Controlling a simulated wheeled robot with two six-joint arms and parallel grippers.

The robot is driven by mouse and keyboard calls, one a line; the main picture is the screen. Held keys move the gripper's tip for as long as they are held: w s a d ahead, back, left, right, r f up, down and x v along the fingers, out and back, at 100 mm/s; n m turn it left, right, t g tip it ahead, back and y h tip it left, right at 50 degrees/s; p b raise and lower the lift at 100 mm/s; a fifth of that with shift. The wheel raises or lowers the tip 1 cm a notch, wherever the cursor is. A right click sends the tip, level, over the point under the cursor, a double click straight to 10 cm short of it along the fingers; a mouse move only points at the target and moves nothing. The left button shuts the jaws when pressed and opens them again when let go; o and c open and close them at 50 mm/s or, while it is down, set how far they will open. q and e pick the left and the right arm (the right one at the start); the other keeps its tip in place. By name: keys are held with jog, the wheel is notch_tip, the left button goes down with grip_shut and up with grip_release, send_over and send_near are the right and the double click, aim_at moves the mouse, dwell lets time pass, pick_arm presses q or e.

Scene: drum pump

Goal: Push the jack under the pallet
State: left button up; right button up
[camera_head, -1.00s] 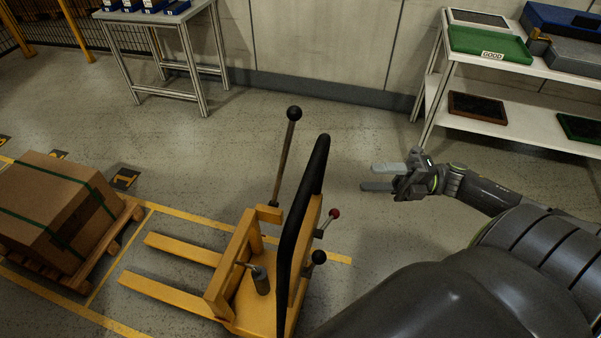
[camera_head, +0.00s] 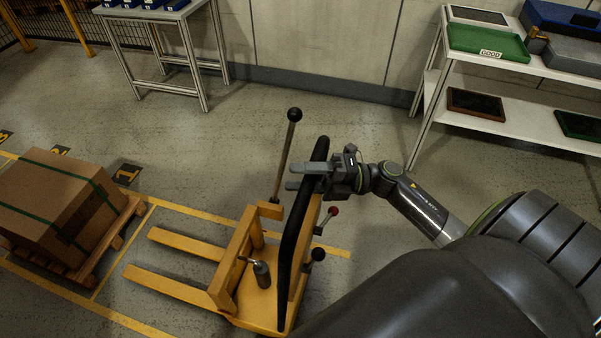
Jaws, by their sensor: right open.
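The yellow jack (camera_head: 258,300) stands on the floor in the middle, with its two forks (camera_head: 187,245) pointing left toward the pallet. Its black push handle (camera_head: 291,245) rises on its right side. The wooden pallet (camera_head: 112,243) lies at the left, with a strapped cardboard box (camera_head: 60,205) on it. The fork tips are apart from the pallet, with a strip of floor between. My right gripper (camera_head: 302,177) is open at the upper part of the handle, with its fingers pointing left. I cannot tell whether they touch it. My left gripper is not in view.
A tall lever with a black knob (camera_head: 294,115) stands beside the handle. Small red and black knobs (camera_head: 332,211) stick out at the right. Yellow lines (camera_head: 215,217) mark the floor. A table (camera_head: 150,14) and a shelf (camera_head: 520,125) stand along the back wall.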

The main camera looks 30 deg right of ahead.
grip_shut()
dwell(0.4)
jog(key=shift+w+a, duration=0.1)
